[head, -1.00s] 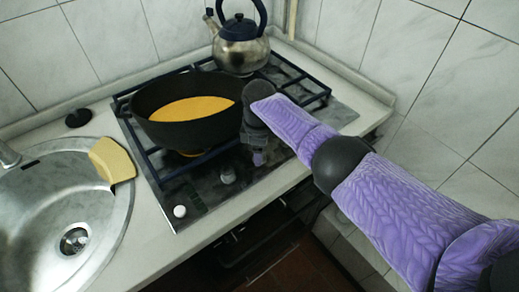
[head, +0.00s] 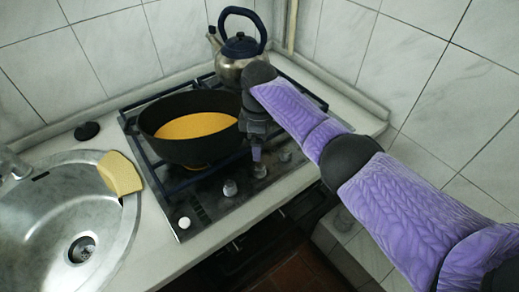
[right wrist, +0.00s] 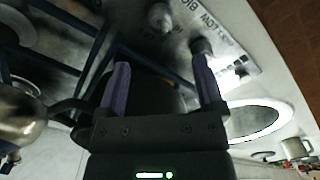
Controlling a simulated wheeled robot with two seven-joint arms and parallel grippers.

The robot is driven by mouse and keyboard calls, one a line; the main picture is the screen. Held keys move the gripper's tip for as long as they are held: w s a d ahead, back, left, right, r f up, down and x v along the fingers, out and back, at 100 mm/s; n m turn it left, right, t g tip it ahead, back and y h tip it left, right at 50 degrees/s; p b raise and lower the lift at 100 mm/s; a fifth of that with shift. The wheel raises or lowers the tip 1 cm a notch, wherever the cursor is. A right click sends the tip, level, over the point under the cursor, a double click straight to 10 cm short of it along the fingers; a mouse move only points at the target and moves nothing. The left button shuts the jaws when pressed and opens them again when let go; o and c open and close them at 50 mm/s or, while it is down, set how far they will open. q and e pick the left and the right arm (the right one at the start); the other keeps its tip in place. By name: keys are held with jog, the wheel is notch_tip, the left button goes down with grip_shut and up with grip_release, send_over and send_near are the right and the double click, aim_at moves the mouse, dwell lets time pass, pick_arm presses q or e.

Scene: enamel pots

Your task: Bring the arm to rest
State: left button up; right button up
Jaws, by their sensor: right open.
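My right arm reaches in from the lower right of the head view, with purple padded links. My right gripper (head: 257,152) points down over the front right part of the stove, just right of the black pot (head: 190,152). In the right wrist view its two fingers (right wrist: 162,75) stand apart with nothing held between them. One finger appears close to a stove knob, but I cannot tell whether they touch. My left gripper is in no view.
The pot, orange-yellow inside, stands on the stove (head: 207,206). A steel kettle (head: 237,65) with a dark blue handle stands behind. A sink (head: 40,225) with a yellow cloth-like piece (head: 121,173) is at left. Tiled walls close off the back and right.

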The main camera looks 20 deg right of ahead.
jog(key=shift+r, duration=0.35)
